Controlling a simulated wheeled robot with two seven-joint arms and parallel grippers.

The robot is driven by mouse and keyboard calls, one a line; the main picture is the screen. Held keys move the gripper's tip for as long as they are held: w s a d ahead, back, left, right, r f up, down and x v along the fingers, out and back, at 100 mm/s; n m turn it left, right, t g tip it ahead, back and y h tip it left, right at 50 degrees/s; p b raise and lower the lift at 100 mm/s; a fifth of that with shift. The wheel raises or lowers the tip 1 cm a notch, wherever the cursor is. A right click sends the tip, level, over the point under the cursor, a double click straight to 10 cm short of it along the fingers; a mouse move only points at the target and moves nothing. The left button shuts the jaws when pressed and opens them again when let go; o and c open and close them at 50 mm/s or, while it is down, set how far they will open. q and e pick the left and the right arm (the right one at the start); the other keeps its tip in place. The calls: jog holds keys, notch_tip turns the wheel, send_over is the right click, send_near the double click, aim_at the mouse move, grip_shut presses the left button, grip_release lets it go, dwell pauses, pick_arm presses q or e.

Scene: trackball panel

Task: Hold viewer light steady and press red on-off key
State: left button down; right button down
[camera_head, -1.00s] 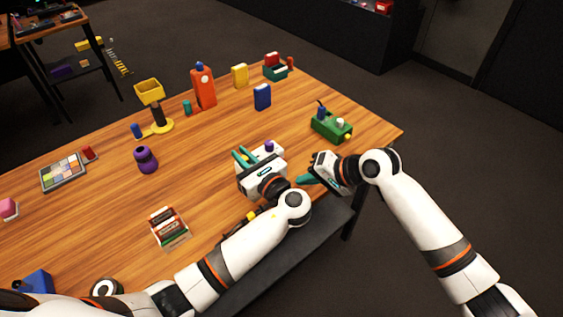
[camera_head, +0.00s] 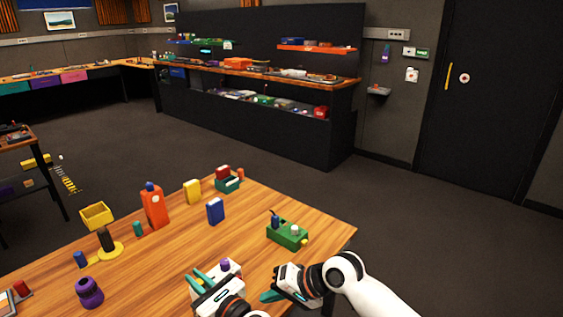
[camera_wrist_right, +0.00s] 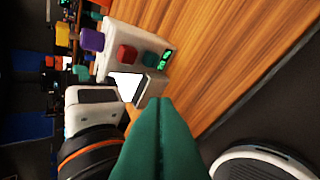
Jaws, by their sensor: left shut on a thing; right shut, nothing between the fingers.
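The viewer light appears to be the white box (camera_head: 232,267) with a purple knob on top, near the table's front right. In the right wrist view the box (camera_wrist_right: 142,38) shows a red key (camera_wrist_right: 127,54), a teal key, a small green display and a bright white panel. My left gripper (camera_head: 203,279) is shut on the box from its left side. My right gripper (camera_head: 268,297) is shut and empty, to the right of the box and apart from it. Its teal fingertips (camera_wrist_right: 160,101) show in the wrist view below the box. The red key cannot be made out in the head view.
A green box (camera_head: 288,235) with knobs stands behind my right gripper. A blue block (camera_head: 215,211), a yellow block (camera_head: 193,191) and an orange bottle (camera_head: 154,208) stand farther back. The wooden table (camera_head: 250,220) is bare around the two boxes.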

jog(key=a+r+v, duration=0.1)
jog(key=v, duration=0.8)
jog(key=shift+w+a+r, duration=0.15)
jog(key=shift+r, duration=0.1)
dwell(0.3)
pick_arm(q)
jog(key=c, duration=1.3)
grip_release()
jog(key=shift+c, duration=0.2)
jog(key=shift+d, duration=0.1)
jog(key=v, duration=1.2)
jog(key=shift+o, duration=0.5)
